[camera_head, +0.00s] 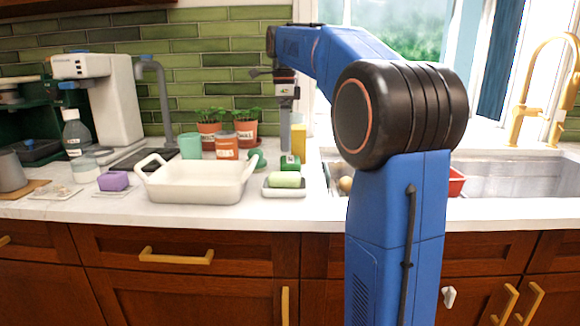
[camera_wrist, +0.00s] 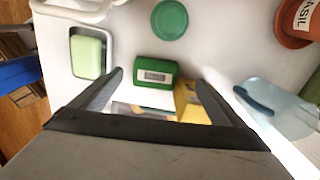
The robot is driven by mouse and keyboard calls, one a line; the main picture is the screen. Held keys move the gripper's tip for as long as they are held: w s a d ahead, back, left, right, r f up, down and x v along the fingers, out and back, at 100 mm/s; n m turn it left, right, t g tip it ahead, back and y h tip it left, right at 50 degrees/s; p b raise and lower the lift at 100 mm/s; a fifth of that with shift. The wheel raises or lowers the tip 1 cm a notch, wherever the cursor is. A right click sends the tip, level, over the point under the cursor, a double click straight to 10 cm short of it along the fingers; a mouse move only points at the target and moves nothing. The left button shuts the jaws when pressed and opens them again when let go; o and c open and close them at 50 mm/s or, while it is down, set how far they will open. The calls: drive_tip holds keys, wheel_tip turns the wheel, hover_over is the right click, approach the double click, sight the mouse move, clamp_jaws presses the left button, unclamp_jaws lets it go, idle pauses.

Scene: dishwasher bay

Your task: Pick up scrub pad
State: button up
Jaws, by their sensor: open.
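No item in view is clearly marked as the scrub pad. A green block with a small pale label (camera_wrist: 156,70) lies on the white counter; it also shows in the head view (camera_head: 290,162). A round green disc (camera_wrist: 170,19) lies beyond it in the wrist view, and it also shows in the head view (camera_head: 258,158). I cannot tell which is the scrub pad. My gripper (camera_wrist: 159,79) is open, with the green block showing between its fingertips; I see no contact. In the head view my gripper (camera_head: 286,148) points down above the counter.
A pale green soap bar (camera_wrist: 88,57) sits on a white dish left of the block. A yellow item (camera_wrist: 191,103) is close to the right finger. A white basin (camera_head: 195,185), potted plants (camera_head: 245,130) and the sink (camera_head: 510,175) stand around. A clear bluish object (camera_wrist: 280,105) lies right.

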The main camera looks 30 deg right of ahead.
sight(286, 159)
drive_tip(key=shift+s+f, duration=0.15)
drive_tip(key=shift+f, duration=1)
drive_tip(key=shift+s+f, duration=0.2)
drive_tip(key=shift+f, duration=0.9)
drive_tip(key=shift+s+f, duration=0.15)
drive_tip(key=shift+f, duration=1)
drive_tip(key=c, duration=1.1)
